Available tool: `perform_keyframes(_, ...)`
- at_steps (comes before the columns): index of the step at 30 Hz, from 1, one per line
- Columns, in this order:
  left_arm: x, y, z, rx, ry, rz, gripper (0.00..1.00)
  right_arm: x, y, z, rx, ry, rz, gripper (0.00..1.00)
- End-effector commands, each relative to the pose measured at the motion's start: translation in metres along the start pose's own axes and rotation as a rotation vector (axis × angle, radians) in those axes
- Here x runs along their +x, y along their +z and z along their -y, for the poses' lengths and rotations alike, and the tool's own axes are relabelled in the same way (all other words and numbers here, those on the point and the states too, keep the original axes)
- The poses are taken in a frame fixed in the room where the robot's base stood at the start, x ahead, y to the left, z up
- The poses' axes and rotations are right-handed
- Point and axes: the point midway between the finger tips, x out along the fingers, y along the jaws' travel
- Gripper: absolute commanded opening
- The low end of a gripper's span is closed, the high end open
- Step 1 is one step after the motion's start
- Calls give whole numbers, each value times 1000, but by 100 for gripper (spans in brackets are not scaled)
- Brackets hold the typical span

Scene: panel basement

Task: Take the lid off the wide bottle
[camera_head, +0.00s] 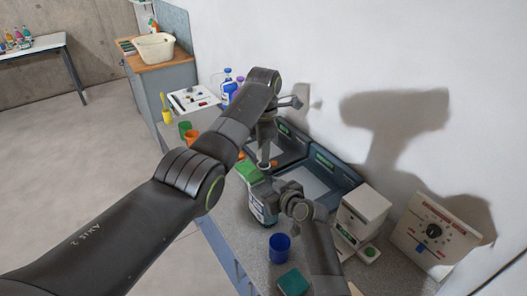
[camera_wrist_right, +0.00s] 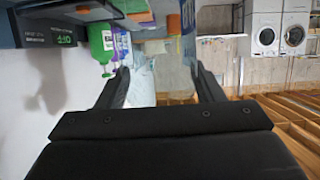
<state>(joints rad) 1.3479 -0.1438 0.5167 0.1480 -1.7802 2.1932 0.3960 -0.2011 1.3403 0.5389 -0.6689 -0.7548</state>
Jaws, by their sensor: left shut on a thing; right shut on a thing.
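The wide bottle (camera_head: 257,210), pale with a dark label, stands on the grey counter in the head view. My right gripper (camera_head: 273,201) is shut on its side. In the right wrist view a pale, see-through body (camera_wrist_right: 165,76) lies between the two fingers of the right gripper (camera_wrist_right: 163,82). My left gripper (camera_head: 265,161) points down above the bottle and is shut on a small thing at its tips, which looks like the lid. The fingers and the small size hide most of it. I cannot tell whether it still touches the bottle.
A green block-like thing (camera_head: 248,172) is close by the bottle's top. A blue cup (camera_head: 279,247) and a teal block (camera_head: 293,282) are in front. Dark trays (camera_head: 338,181) stand behind; a white device (camera_head: 364,214) and a dial panel (camera_head: 434,232) are at right.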

Motion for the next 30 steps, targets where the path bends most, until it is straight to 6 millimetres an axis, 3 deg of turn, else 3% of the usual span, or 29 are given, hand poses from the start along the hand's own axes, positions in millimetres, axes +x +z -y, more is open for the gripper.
perform_keyframes(13, -4, 0, 0, 0, -1, -1, 6, 0, 0, 0, 1, 0, 0, 0)
perform_keyframes(23, -39, 0, 0, -1, -1, 0, 6, 0, 0, 0, 1, 0, 0, 0)
perform_keyframes(30, -42, 0, 0, -1, -3, -1, 6, 0, 0, 0, 1, 0, 0, 0)
